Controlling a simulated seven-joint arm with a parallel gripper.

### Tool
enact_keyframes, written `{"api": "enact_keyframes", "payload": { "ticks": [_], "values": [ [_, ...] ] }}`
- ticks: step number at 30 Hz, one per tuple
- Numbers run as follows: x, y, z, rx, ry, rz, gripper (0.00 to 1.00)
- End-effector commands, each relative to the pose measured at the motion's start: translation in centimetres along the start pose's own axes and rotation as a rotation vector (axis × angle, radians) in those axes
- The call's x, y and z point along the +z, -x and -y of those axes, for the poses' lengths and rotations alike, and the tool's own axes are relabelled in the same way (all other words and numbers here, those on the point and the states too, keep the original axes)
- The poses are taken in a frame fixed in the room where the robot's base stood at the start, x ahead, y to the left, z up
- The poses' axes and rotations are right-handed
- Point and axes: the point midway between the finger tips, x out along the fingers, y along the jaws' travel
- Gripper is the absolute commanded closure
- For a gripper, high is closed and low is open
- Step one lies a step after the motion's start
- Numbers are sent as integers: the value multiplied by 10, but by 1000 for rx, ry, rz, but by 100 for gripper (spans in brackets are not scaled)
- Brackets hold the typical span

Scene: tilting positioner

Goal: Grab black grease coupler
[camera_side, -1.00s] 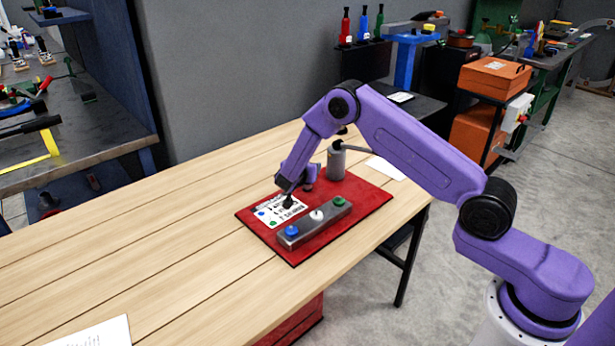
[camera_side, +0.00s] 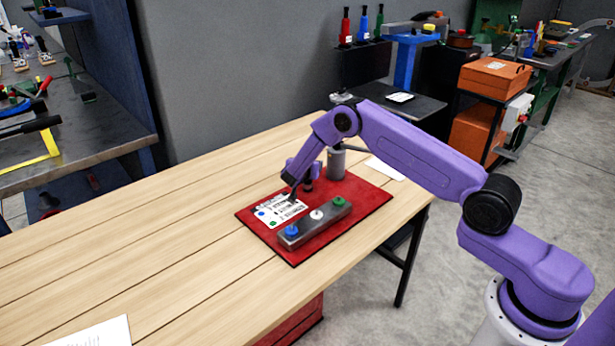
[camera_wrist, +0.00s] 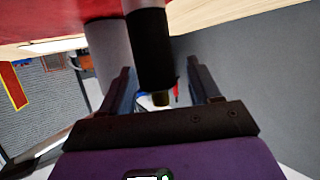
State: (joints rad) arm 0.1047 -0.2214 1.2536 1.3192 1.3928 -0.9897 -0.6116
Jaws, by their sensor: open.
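In the wrist view the black grease coupler (camera_wrist: 151,45) is a dark cylinder with a small brass-coloured tip, reaching in from the top edge. My gripper (camera_wrist: 163,80) is open, with one finger on each side of the coupler in the picture. Gaps show on both sides of it; I cannot tell how deep it sits between the fingers. In the side view my gripper (camera_side: 296,188) is low over the red mat (camera_side: 362,199), beside the grey cylinder (camera_side: 336,163). I cannot make out the coupler there.
On the mat, a metal block (camera_side: 315,225) with blue, white and green caps stands in front of my gripper. A printed card (camera_side: 277,211) lies behind the block. The grey cylinder is close left of the coupler in the wrist view.

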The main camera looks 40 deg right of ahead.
Motion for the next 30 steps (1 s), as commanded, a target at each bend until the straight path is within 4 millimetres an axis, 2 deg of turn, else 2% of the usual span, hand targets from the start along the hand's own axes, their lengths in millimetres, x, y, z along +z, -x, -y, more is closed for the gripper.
{"api": "enact_keyframes", "payload": {
  "ticks": [1, 3, 6, 19, 26, 30],
  "values": [
    [0, 0, 0, 0, 0, 0, 48],
    [0, 0, 0, 0, 0, 0, 71],
    [0, 0, 0, 0, 0, 0, 98],
    [-7, 3, 0, 0, -3, -2, 98],
    [-33, 15, 0, -1, -3, -3, 98],
    [-45, 32, -12, -2, -1, -2, 98]
  ]
}}
